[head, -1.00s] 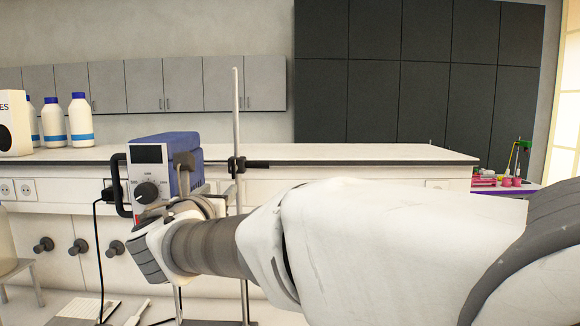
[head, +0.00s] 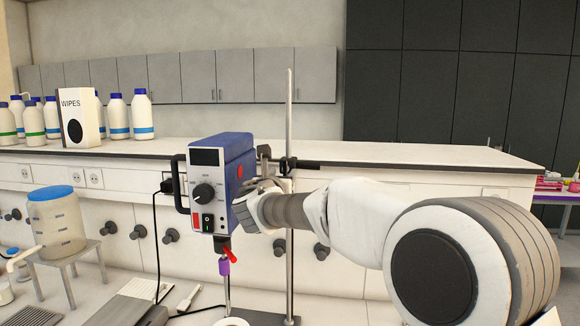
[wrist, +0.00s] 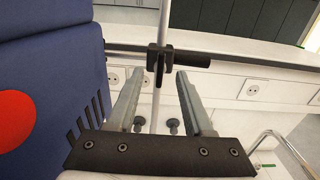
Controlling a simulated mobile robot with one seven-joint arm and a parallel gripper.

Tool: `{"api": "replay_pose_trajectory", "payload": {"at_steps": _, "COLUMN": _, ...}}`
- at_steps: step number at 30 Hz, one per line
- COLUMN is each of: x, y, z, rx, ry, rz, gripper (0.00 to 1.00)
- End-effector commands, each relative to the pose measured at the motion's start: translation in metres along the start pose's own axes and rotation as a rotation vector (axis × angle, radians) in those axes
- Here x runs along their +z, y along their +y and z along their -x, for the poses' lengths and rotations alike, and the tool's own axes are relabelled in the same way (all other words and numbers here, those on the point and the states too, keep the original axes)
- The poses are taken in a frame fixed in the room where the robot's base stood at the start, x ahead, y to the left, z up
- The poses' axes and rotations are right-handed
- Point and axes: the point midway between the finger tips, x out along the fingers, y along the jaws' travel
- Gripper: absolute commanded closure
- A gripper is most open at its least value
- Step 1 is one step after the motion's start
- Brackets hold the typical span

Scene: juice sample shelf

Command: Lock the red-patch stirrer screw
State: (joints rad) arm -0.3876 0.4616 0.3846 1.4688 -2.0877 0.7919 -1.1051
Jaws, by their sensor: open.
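The stirrer (head: 207,190) has a blue housing and grey front with a dial, and hangs upright beside a metal stand rod (head: 290,110). A red patch (head: 240,172) is on its right side; it also shows large at the left of the wrist view (wrist: 14,120). A black clamp (wrist: 178,60) with a flat screw handle (wrist: 160,68) and a dark bar sits on the rod. My gripper (wrist: 159,78) is open and empty beside the stirrer. The clamp shows beyond and between its fingers. In the head view, my wrist partly hides the gripper.
The stirrer body (wrist: 55,70) is close on the gripper's left. A white bench (head: 430,155) runs behind, with bottles and a wipes box (head: 83,118). A blue-lidded container (head: 55,220) stands at the left.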

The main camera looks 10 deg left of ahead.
Motion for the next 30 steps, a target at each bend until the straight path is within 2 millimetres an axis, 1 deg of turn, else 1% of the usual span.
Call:
{"api": "replay_pose_trajectory", "payload": {"at_steps": 1, "x": 0.001, "y": -0.001, "z": -0.008, "rx": -0.001, "ry": 0.002, "rz": 0.0, "gripper": 0.48}}
{"api": "replay_pose_trajectory", "payload": {"at_steps": 3, "x": 0.001, "y": 0.0, "z": -0.017, "rx": 0.0, "ry": 0.002, "rz": 0.0, "gripper": 0.48}}
{"api": "replay_pose_trajectory", "payload": {"at_steps": 7, "x": 0.001, "y": 0.0, "z": -0.027, "rx": 0.0, "ry": 0.001, "rz": -0.001, "gripper": 0.48}}
{"api": "replay_pose_trajectory", "payload": {"at_steps": 12, "x": 0.0, "y": 0.0, "z": -0.033, "rx": 0.0, "ry": 0.0, "rz": -0.001, "gripper": 0.48}}
{"api": "replay_pose_trajectory", "payload": {"at_steps": 19, "x": 0.0, "y": 0.0, "z": -0.033, "rx": 0.0, "ry": 0.0, "rz": 0.0, "gripper": 0.48}}
{"api": "replay_pose_trajectory", "payload": {"at_steps": 20, "x": 0.0, "y": 0.0, "z": -0.033, "rx": 0.0, "ry": 0.0, "rz": 0.0, "gripper": 0.52}}
{"api": "replay_pose_trajectory", "payload": {"at_steps": 21, "x": 0.0, "y": 0.0, "z": -0.033, "rx": 0.0, "ry": 0.0, "rz": 0.0, "gripper": 0.59}}
{"api": "replay_pose_trajectory", "payload": {"at_steps": 26, "x": 0.0, "y": 0.0, "z": -0.033, "rx": 0.0, "ry": 0.0, "rz": 0.0, "gripper": 0.88}}
{"api": "replay_pose_trajectory", "payload": {"at_steps": 27, "x": 0.0, "y": 0.0, "z": -0.033, "rx": 0.0, "ry": 0.0, "rz": 0.0, "gripper": 0.95}}
{"api": "replay_pose_trajectory", "payload": {"at_steps": 28, "x": 0.0, "y": 0.0, "z": -0.033, "rx": 0.0, "ry": 0.0, "rz": 0.0, "gripper": 1.0}}
{"api": "replay_pose_trajectory", "payload": {"at_steps": 30, "x": 0.0, "y": 0.0, "z": -0.033, "rx": 0.0, "ry": 0.0, "rz": 0.0, "gripper": 1.0}}
